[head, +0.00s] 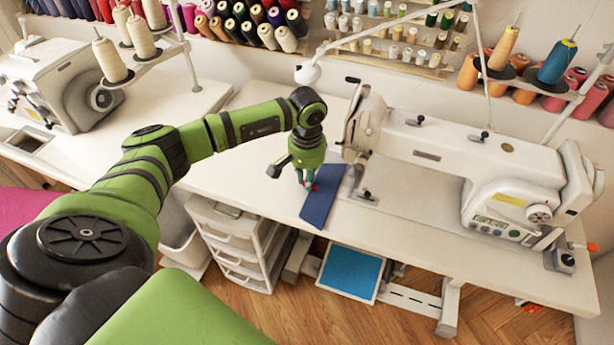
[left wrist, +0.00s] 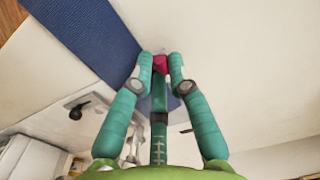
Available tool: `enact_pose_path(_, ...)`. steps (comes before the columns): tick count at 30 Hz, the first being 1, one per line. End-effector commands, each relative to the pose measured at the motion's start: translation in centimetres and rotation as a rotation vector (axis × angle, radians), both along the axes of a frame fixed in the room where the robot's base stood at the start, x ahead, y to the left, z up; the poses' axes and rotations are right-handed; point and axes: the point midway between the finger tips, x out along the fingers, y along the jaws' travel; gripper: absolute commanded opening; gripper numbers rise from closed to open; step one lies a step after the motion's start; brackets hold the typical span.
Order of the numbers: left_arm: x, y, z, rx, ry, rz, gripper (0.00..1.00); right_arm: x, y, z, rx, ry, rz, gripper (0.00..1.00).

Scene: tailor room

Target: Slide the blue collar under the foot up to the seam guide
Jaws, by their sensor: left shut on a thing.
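The blue collar (head: 322,206) is a flat dark-blue strip lying on the sewing table, its near end at the front edge. It shows at upper left in the left wrist view (left wrist: 85,35). My left gripper (head: 311,185) is over the collar's left side, pointing down. Its teal fingers are closed around a small magenta piece (left wrist: 160,64) beside the collar's edge; whether this piece is fixed to the collar is unclear. The foot area (head: 366,195) of the white sewing machine (head: 430,145) is just right of the collar. I cannot make out the seam guide. My right gripper is not in view.
The white table (head: 450,250) is clear in front of the machine. A thread stand (head: 500,73) is behind it. White drawers (head: 235,225) and a blue-topped box (head: 351,271) are below. Another machine (head: 60,80) stands at far left.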

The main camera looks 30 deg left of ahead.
Motion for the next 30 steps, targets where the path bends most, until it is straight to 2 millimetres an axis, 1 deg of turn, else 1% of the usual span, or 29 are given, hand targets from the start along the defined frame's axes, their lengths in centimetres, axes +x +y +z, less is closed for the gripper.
enact_pose_path(5,-0.3,0.0,0.0,0.000,0.000,-0.008,0.00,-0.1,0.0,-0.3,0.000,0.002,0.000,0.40)
enact_pose_path(15,-0.3,-0.2,0.0,0.000,0.000,-0.009,0.00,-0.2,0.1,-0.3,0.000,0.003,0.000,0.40)
enact_pose_path(30,0.1,-1.8,0.0,-0.001,0.000,-0.009,0.00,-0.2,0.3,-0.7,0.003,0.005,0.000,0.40)
